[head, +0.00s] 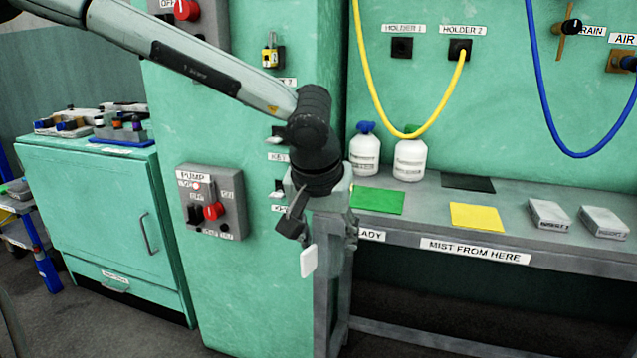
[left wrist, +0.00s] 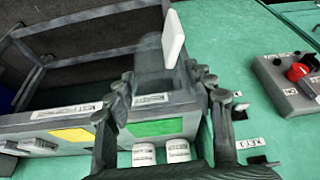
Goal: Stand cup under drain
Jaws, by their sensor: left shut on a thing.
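My left gripper (head: 320,228) hangs in front of the bench's left end, pointing down. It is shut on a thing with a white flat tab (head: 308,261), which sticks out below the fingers. In the left wrist view, a greyish, see-through, cup-like body (left wrist: 152,66) shows between the fingers (left wrist: 160,90), beside the white tab (left wrist: 174,38). Its full shape is hard to make out. The drain valve (head: 570,28), with a black knob and brass lever, is on the green wall at the upper right, far from the gripper. My right gripper is out of view.
The bench carries a green mat (head: 377,200), a yellow mat (head: 477,217), a dark mat (head: 468,183), two white bottles (head: 409,160) and two grey boxes (head: 604,223). Yellow (head: 397,130) and blue (head: 541,90) hoses hang above. A pump switch box (head: 211,203) juts out left of the gripper.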

